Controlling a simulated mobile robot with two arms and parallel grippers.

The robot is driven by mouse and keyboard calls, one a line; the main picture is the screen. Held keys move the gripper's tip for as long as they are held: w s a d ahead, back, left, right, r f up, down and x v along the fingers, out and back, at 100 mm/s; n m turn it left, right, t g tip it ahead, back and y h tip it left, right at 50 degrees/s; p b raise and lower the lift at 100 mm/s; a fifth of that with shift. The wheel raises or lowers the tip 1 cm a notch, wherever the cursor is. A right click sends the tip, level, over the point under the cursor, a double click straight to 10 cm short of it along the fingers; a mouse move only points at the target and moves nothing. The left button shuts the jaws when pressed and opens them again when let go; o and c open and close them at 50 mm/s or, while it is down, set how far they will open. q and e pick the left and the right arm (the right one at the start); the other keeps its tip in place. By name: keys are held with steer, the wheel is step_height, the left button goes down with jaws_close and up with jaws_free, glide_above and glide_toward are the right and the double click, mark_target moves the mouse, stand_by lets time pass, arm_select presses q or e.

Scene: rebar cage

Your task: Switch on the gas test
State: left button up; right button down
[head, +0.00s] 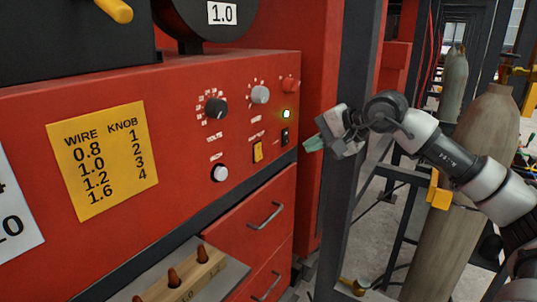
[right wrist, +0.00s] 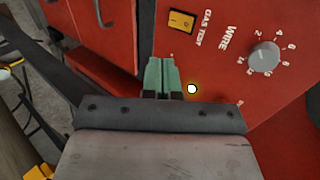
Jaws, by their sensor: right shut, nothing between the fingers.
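The gas test switch is a yellow rocker (head: 257,152) on the red machine's front panel, below the grey wire knob. In the right wrist view the yellow rocker (right wrist: 181,21) sits at the top, beside the printed words GAS TEST. I cannot tell which way it is tipped. My right gripper (head: 312,144) is to the right of the rocker, in front of the panel's right edge and apart from the rocker. Its green fingers (right wrist: 165,72) are shut together and empty. My left gripper is not in view.
A dark upright post (head: 349,75) and gas cylinders (head: 487,115) stand at the right.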

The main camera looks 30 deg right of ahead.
mark_target(260, 157)
steer(key=p+x, duration=0.2)
steer(key=x, duration=0.2)
steer(key=r+p+x, duration=0.1)
steer(key=p+x, duration=0.1)
steer(key=x, duration=0.2)
steer(key=w+p+x, duration=0.1)
steer(key=p+x, duration=0.1)
steer(key=x, duration=0.3)
steer(key=shift+a+r, duration=0.25)
steer(key=shift+a, duration=0.05)
steer(key=shift+w+b, duration=0.15)
steer(key=shift+b, duration=0.45)
